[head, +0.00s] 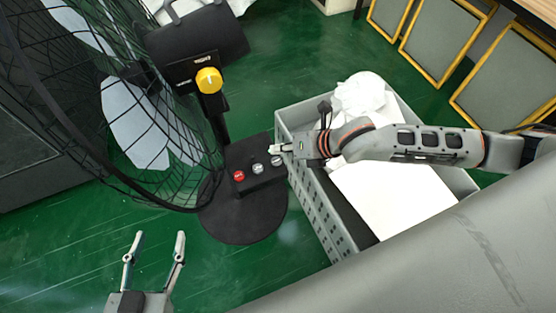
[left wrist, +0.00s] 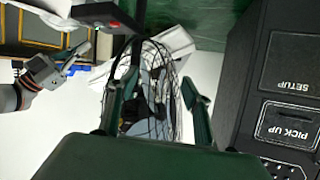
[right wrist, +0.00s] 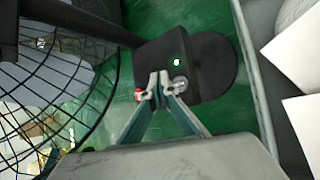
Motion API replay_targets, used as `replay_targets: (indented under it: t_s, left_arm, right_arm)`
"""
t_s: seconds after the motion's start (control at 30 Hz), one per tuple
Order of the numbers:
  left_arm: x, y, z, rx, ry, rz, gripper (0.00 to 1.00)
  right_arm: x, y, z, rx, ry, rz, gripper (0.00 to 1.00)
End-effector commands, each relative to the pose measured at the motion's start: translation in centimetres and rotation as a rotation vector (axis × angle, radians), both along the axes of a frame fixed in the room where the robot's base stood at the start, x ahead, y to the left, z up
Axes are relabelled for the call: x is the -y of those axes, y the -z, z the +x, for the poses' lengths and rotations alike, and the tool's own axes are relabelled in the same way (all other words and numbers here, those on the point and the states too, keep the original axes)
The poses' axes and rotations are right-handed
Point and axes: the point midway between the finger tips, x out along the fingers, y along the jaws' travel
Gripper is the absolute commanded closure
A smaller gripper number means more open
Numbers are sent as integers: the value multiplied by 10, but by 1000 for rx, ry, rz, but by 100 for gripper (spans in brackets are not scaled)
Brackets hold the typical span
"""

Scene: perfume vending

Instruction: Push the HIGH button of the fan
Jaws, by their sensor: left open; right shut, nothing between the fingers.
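The black fan control box (head: 250,160) stands on the round fan base and carries a red button (head: 239,176) and two grey buttons, a middle one (head: 257,168) and a right one (head: 276,160). Their labels are too small to read. My right gripper (head: 272,150) is shut and empty, with its tips close to the right grey button in the head view. In the right wrist view its tips lie between the red button (right wrist: 138,94) and a silver button (right wrist: 180,85); contact cannot be told. My left gripper (head: 160,237) is open and empty, low at the left.
The fan's wire cage (head: 110,110) is left of the control box, and a yellow knob (head: 208,80) sits on its column. A grey crate (head: 310,200) with white items stands at right, under my right arm. Green floor is clear around my left gripper.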

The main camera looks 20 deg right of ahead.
Motion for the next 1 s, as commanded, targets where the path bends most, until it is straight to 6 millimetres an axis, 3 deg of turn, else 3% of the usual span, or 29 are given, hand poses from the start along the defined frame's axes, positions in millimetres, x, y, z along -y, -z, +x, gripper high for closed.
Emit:
replay_targets:
  t_s: [0.4, 1.0]
  left_arm:
    - [0, -39, 12, 65, -1, -1, 51]
    - [0, -39, 12, 65, 0, 0, 51]
  right_arm:
    - [0, -25, 2, 6, 0, -1, 100]
    - [0, -23, 0, 0, 0, 0, 100]
